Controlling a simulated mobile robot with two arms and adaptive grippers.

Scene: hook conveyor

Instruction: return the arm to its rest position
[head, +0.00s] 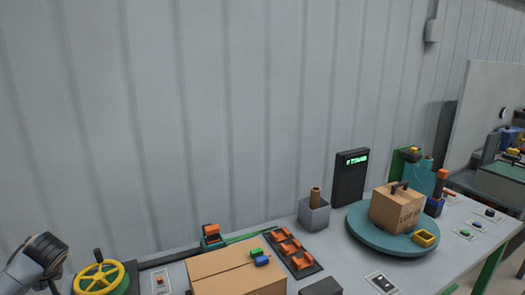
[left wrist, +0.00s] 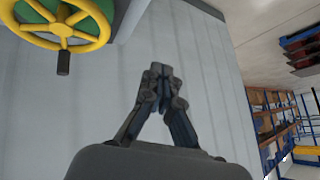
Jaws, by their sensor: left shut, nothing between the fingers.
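My left arm (head: 32,265) comes in at the lower left of the head view, beside a yellow handwheel (head: 99,278). In the left wrist view my left gripper (left wrist: 160,72) is shut, its fingertips together with nothing between them. The same yellow handwheel shows at the upper left of the left wrist view (left wrist: 62,42), with a dark knob, apart from the fingers. My right gripper is in neither view.
A cardboard box (head: 225,272) stands close to the handwheel. Further right are an orange-piece rack (head: 312,270), a grey block (head: 313,214), a black display (head: 349,178) and a teal turntable (head: 362,231) bearing a carton (head: 396,209). A grey ribbed wall (head: 190,110) rises behind.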

